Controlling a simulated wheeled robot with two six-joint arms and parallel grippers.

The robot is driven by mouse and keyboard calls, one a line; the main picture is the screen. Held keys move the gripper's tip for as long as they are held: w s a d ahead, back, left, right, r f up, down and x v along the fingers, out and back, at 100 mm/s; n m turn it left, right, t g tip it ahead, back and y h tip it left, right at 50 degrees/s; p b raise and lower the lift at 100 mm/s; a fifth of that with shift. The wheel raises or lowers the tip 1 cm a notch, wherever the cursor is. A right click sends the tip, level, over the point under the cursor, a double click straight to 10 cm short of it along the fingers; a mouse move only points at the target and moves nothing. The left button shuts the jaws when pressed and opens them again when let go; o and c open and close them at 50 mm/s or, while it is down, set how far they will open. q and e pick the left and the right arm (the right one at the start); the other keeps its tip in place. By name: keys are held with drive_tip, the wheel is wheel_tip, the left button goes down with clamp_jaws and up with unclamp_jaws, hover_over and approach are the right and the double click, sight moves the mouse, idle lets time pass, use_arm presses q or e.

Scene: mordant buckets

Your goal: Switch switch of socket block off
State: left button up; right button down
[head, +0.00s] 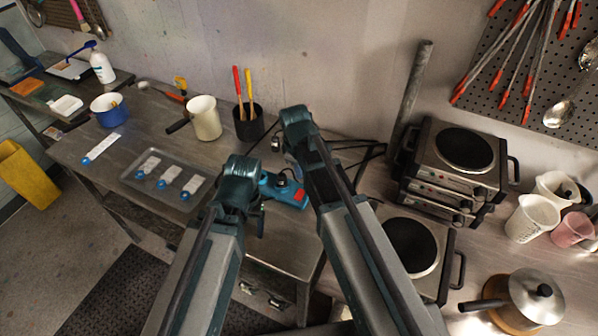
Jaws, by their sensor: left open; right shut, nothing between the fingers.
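The socket block (290,193) appears as a blue block on the steel bench, between my two forearms. A small red part, which looks like its switch (299,195), shows at its right end. Whether the switch is on or off is too small to tell. My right forearm hides part of what lies beside the block. My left gripper (261,219) is open, just left of and below the block, and mostly hidden by its own wrist. My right gripper (277,146) is shut and empty, above the block in the picture; its fingers are barely visible.
A tray (151,193) with several labelled blue-ended items lies left. A blue pot (108,112), a cream jug (205,119) and a black pot (249,130) stand behind. Hotplates (459,170) and a lidded saucepan (524,306) are at right. Dark cables run behind my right arm.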

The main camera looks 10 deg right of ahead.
sight(301, 193)
use_arm(q)
wheel_tip(301, 193, down, 9)
drive_tip(key=b, duration=0.8)
drive_tip(key=shift+f, duration=0.2)
use_arm(e)
drive_tip(key=f, duration=0.6)
drive_tip(key=w+f, duration=0.1)
drive_tip(key=f, duration=0.2)
drive_tip(key=shift+d+f, duration=0.2)
drive_tip(key=shift+d, duration=0.15)
use_arm(q)
drive_tip(key=shift+f+b, duration=0.2)
drive_tip(key=shift+b, duration=0.15)
use_arm(e)
drive_tip(key=shift+f, duration=0.2)
use_arm(q)
drive_tip(key=shift+s+r, duration=0.1)
use_arm(e)
drive_tip(key=shift+r, duration=0.15)
drive_tip(key=shift+s, duration=0.2)
drive_tip(key=shift+s+a, duration=0.25)
drive_tip(key=shift+s, duration=0.1)
use_arm(q)
drive_tip(key=shift+r, duration=0.1)
use_arm(e)
drive_tip(key=shift+s+a, duration=0.15)
drive_tip(key=shift+a, duration=0.05)
